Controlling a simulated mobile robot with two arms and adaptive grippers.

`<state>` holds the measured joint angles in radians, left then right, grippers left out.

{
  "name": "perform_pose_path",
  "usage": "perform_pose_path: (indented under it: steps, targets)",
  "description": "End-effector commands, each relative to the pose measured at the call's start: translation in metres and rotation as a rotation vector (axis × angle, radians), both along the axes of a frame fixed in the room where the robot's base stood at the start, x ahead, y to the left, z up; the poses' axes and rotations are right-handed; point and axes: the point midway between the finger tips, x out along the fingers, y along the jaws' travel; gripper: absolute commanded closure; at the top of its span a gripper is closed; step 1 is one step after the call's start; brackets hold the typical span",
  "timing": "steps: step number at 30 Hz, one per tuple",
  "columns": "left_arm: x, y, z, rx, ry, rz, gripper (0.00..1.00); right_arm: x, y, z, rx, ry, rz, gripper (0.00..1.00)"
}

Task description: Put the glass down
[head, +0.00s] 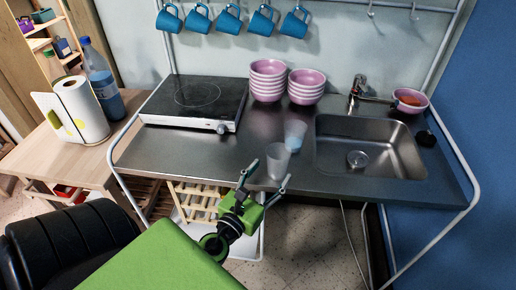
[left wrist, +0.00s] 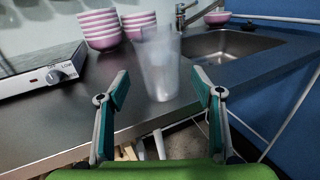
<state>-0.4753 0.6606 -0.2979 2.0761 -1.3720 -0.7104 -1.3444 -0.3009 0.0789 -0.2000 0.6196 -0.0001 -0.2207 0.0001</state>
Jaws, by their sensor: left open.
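A clear glass (head: 277,160) stands upright on the steel counter (head: 200,150), close to its front edge. It also shows in the left wrist view (left wrist: 160,65), centred beyond the fingertips. My left gripper (head: 264,178) is open at the counter's front edge, with its two fingers spread apart. In the left wrist view my left gripper (left wrist: 161,80) has nothing clamped between its fingers. A second, bluish translucent cup (head: 296,132) stands just behind the glass. My right gripper is not in view.
A sink (head: 335,132) lies to the right and a hotplate (head: 195,98) to the left. Pink bowl stacks (head: 268,82) stand behind the glasses. Blue mugs (head: 228,18) hang above. The counter left of the glass is clear.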

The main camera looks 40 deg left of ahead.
Motion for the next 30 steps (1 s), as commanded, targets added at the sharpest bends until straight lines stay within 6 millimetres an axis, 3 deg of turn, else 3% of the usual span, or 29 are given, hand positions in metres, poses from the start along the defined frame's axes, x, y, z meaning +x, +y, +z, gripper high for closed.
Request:
perform_pose_path:
  steps: [3,10,23,26,29,30]
  targets:
    - [-0.025,-0.004,-0.003,0.001,0.003,0.000,0.40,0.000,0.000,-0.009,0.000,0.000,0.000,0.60]
    - [-0.057,-0.009,-0.002,0.001,0.001,0.000,0.40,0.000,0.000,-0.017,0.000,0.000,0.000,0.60]
    - [-0.068,-0.009,-0.003,-0.007,0.005,0.005,0.40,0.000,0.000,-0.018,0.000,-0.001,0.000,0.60]
    - [-0.067,0.000,-0.031,-0.065,0.051,0.030,0.40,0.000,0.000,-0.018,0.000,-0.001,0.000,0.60]
    - [-0.069,0.018,-0.088,-0.199,0.143,0.093,0.40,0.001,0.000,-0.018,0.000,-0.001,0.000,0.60]
    - [-0.073,0.027,-0.119,-0.276,0.190,0.131,0.40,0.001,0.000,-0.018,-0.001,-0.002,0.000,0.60]
